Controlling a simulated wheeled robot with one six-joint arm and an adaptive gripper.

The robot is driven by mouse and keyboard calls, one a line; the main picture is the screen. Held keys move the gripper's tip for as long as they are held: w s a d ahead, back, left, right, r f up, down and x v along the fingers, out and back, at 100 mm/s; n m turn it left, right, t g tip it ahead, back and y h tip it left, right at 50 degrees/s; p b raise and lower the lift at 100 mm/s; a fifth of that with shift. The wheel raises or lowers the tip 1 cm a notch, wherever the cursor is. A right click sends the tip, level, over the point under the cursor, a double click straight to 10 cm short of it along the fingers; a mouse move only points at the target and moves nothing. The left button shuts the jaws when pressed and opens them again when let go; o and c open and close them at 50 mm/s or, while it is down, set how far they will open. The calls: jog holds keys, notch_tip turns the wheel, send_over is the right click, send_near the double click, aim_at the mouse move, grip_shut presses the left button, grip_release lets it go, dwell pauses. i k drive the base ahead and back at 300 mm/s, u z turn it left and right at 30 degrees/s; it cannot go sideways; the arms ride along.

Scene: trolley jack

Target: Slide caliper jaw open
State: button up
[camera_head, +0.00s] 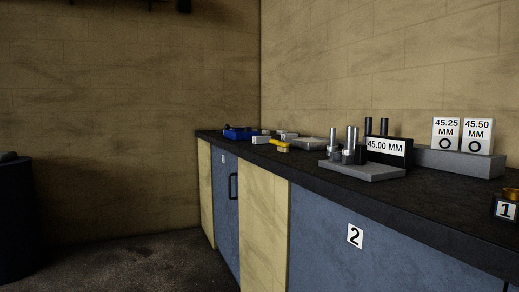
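I cannot make out a caliper or its jaw for sure in the head view. A small yellow item (278,145) with dark bristle-like ends lies on the dark bench top (440,202), near the front edge. Small grey pieces (261,139) lie beside it, too small to identify. A blue item (238,133) sits at the far end of the bench. My gripper is not in view.
A grey plate (362,171) holds upright metal pins beside a "45.00 MM" sign (386,147). A grey block (450,162) carries "45.25 MM" and "45.50 MM" signs. Floor (150,265) between is clear.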

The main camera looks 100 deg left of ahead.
aim_at(359, 157)
jog(key=u, duration=2)
